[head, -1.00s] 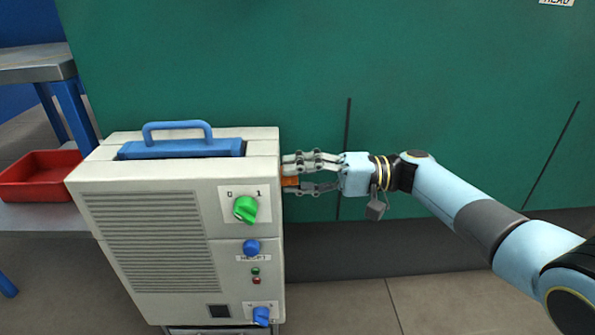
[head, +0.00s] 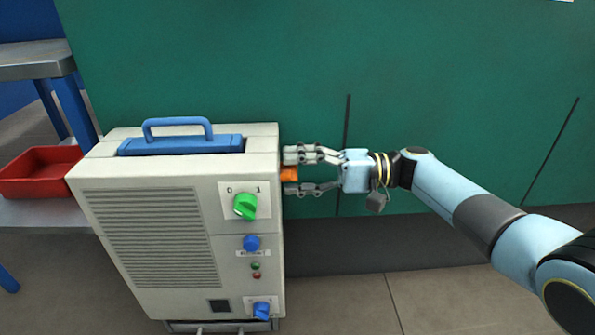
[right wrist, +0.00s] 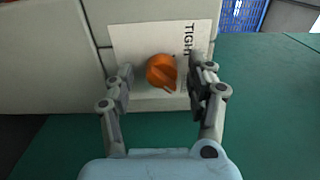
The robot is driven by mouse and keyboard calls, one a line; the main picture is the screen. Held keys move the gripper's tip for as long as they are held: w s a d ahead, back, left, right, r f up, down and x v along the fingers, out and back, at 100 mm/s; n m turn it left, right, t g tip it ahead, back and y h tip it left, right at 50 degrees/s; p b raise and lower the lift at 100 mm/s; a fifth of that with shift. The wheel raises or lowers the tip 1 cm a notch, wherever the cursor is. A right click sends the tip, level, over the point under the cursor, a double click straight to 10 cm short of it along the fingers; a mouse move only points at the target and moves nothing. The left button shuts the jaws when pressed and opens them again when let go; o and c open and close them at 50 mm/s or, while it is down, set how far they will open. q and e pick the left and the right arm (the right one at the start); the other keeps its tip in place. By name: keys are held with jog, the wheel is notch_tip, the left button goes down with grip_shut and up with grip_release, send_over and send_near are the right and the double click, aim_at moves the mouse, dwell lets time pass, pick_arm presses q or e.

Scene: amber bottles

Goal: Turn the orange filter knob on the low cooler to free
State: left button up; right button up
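The low cooler (head: 225,270) is a pale box standing upright on the floor. Its orange filter knob (head: 289,174) is on its right side. In the right wrist view the orange knob (right wrist: 162,70) sits on a white label plate (right wrist: 125,42) with sideways lettering that reads "TIGHT", partly covered by a finger. My right gripper (head: 291,172) is open, with one finger on each side of the knob. In the right wrist view a gap shows between the knob and each finger of the gripper (right wrist: 163,77). My left gripper is out of view.
The cooler's front has a green switch (head: 246,206), a blue button (head: 251,243) and a blue knob (head: 261,311). A blue handle (head: 177,123) is on top. A red tray (head: 38,184) is at the left.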

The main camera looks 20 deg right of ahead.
jog(key=shift+d, duration=0.1)
jog(key=v, duration=1.1)
jog(key=shift+d, duration=0.35)
jog(key=shift+s, duration=0.15)
